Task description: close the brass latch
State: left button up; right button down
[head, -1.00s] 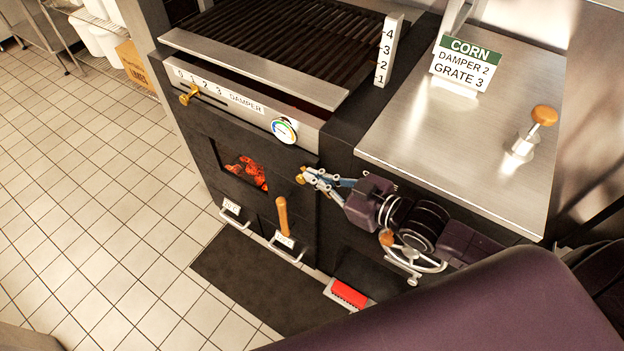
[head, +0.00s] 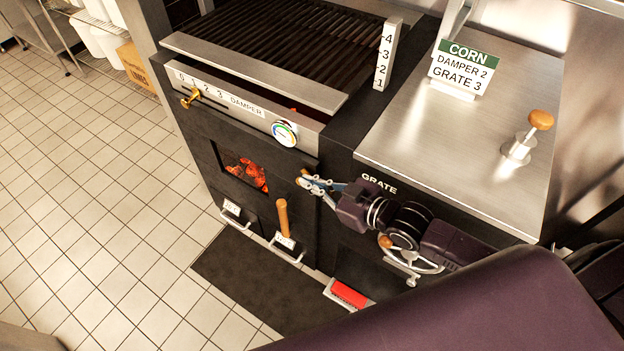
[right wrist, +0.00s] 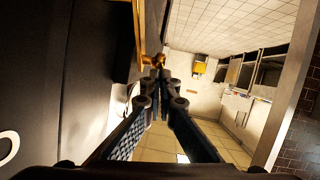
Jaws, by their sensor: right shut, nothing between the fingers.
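The brass latch (head: 304,172) is a small brass knob at the right edge of the dark firebox door (head: 235,150). My right gripper (head: 306,183) is shut and empty, its fingertips right at the latch in the head view. In the right wrist view the brass latch (right wrist: 153,61) shows just beyond the shut fingertips (right wrist: 160,76); I cannot tell whether they touch. The fingertips partly cover the latch's surroundings. Red embers show through the door window. My left gripper is not in view.
A wooden handle (head: 283,217) stands up in front of the lower drawers. The grate wheel (head: 410,255) is close below my right arm. A red brush (head: 349,293) lies near the dark floor mat (head: 235,275). The steel counter (head: 440,150) is above right.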

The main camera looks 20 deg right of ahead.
jog(key=shift+w+a+f+g+h+p, duration=0.4)
jog(key=shift+w+f+g+h+p, duration=0.25)
jog(key=shift+p, duration=1.2)
jog(key=shift+w+a+f+g+h+p, duration=0.45)
jog(key=shift+g+p, duration=0.45)
jog(key=shift+p, duration=0.9)
jog(key=shift+w+a+f+g+h+p, duration=0.35)
jog(key=shift+f+g+h+p, duration=0.35)
jog(key=shift+p, duration=1.15)
jog(key=shift+w, duration=0.1)
jog(key=shift+r, duration=0.15)
jog(key=s+d+r+p, duration=0.1)
jog(key=s+r, duration=0.4)
jog(key=r, duration=0.6)
jog(key=shift+s+d+r+p, duration=0.2)
jog(key=shift+d+r+p, duration=0.2)
jog(key=shift+p, duration=0.5)
